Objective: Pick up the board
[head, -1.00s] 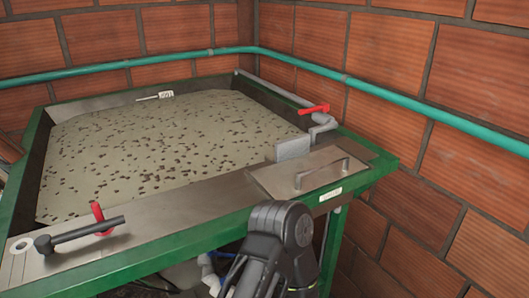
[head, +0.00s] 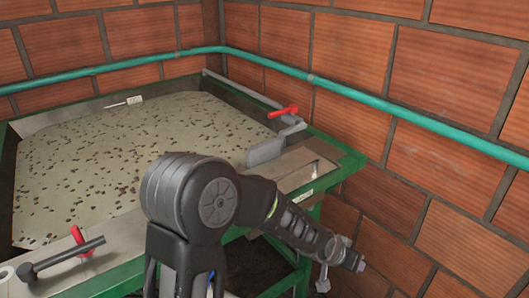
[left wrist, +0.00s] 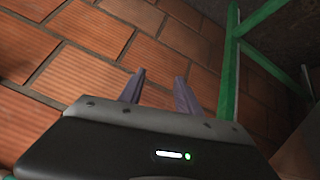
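A small grey board (head: 266,151) stands upright at the right end of the tank's pulp bed, beside the grey pipe. A flat metal plate (head: 298,165) lies on the tank's front right corner, partly hidden by my left arm; I cannot tell which of the two is the task's board. My left gripper (head: 343,271) is to the right of the tank's front right corner, in front of the brick wall. In the left wrist view its two fingers (left wrist: 158,84) are apart with nothing between them. It touches neither piece. My right gripper is not in view.
The green-framed tank (head: 130,272) holds speckled pulp. A red-handled valve (head: 284,111) is on the pipe at right, and another red handle (head: 78,240) is at front left. A teal pipe (head: 400,120) runs along the brick wall. Green frame legs (left wrist: 229,80) stand near my left gripper.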

